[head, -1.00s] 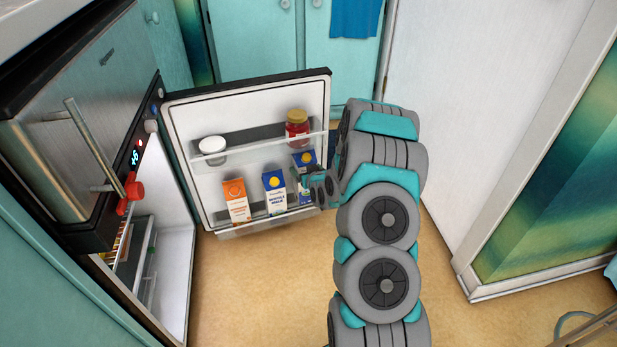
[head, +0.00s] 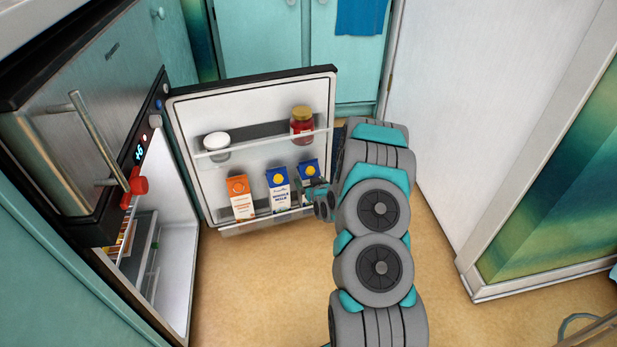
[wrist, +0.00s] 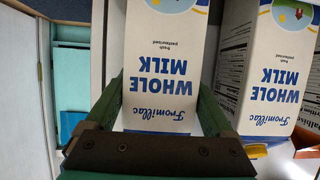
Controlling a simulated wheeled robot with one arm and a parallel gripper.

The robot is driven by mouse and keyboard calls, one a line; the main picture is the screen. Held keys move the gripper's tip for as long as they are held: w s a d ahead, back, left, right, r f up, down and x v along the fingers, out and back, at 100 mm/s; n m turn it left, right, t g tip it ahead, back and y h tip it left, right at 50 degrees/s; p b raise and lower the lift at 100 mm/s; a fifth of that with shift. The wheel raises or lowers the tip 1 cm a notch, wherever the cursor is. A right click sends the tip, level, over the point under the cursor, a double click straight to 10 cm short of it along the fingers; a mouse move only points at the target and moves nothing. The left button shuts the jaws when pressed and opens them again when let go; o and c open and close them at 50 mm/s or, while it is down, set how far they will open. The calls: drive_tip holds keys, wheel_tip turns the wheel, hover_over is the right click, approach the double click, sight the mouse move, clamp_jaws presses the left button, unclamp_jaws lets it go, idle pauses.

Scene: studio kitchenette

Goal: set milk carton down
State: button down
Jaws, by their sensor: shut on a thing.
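My gripper (head: 318,190) is shut on a blue and white milk carton (head: 308,170) at the right end of the open fridge door's lower shelf. In the wrist view the held carton (wrist: 166,65) stands between the two fingers, its "Whole Milk" label facing me. A second, matching milk carton (head: 278,190) stands just left of it in the head view; it shows on the right in the wrist view (wrist: 272,85). The held carton looks upright. Its base is hidden by the gripper and shelf front, so I cannot tell whether it touches the shelf floor.
An orange carton (head: 240,197) stands farther left on the lower door shelf (head: 255,226). A red jar (head: 302,122) and a white-lidded jar (head: 216,144) sit on the shelf above. The fridge body is at left; the floor (head: 270,290) before the door is clear.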

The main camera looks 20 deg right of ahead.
drive_tip(key=shift+r, duration=0.1)
unclamp_jaws()
drive_tip(key=s+a+r+g, duration=0.5)
drive_tip(key=s+r, duration=0.5)
drive_tip(key=s, duration=0.7)
drive_tip(key=s+a+r+n+g+y, duration=0.1)
drive_tip(key=s+a+r+g, duration=0.4)
drive_tip(key=s, duration=1.2)
drive_tip(key=s+a+r+g, duration=0.5)
drive_tip(key=s+a+r, duration=0.5)
drive_tip(key=s+r, duration=0.5)
drive_tip(key=s, duration=0.3)
drive_tip(key=shift+a+y+p, duration=0.25)
drive_tip(key=shift+y+p, duration=0.05)
